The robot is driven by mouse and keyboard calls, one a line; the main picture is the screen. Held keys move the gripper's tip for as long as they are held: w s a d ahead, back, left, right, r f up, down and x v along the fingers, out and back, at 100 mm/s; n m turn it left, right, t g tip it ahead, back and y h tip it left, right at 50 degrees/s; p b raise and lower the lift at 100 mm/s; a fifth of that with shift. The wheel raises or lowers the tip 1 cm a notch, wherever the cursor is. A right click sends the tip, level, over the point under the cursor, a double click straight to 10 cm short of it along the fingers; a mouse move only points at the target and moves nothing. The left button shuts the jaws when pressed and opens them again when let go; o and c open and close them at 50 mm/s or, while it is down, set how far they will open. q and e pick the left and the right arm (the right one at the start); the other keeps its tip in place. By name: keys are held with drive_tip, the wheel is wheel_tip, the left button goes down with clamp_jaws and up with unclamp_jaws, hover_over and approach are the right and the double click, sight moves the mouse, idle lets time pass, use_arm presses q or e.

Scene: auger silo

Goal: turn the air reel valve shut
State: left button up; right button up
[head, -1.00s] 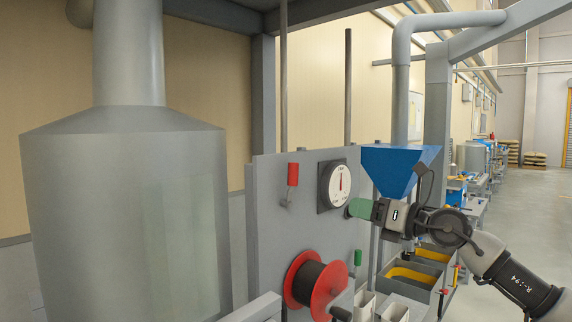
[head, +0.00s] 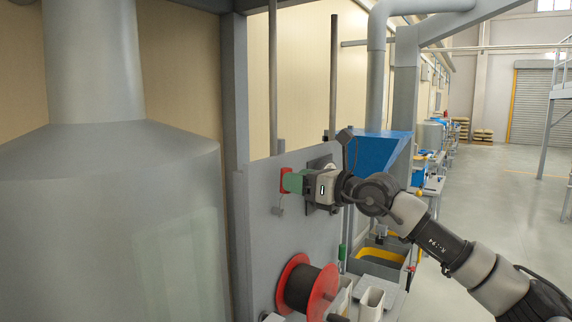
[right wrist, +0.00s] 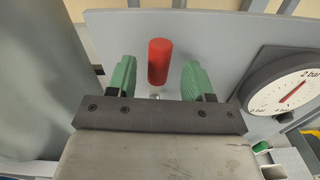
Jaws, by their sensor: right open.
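The air reel valve has a red upright lever handle (head: 285,186) on the grey panel, above the red hose reel (head: 287,272). In the right wrist view the red handle (right wrist: 159,60) shows between two green fingers. My right gripper (head: 292,183) is open with its fingers at the handle, and in the right wrist view the gripper (right wrist: 159,72) has gaps on both sides of it. Whether the fingers fully straddle the handle in depth, I cannot tell. The valve body is mostly hidden. My left gripper is not in view.
A round pressure gauge (right wrist: 284,88) is on the panel, right of the handle; my gripper mostly covers it in the head view. A large grey silo (head: 110,220) stands at left. A blue hopper (head: 383,153) stands behind my right arm. Open floor lies at right.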

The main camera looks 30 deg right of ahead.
sight(287, 192)
drive_tip(key=p+x, duration=0.1)
drive_tip(key=x, duration=0.2)
drive_tip(key=shift+w+a, duration=0.1)
drive_tip(key=shift+w, duration=0.1)
drive_tip(key=shift+c, duration=1.1)
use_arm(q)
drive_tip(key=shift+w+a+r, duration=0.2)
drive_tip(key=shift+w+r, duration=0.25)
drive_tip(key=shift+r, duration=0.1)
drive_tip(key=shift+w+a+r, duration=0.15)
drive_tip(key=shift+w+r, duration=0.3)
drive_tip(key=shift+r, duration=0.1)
use_arm(e)
clamp_jaws()
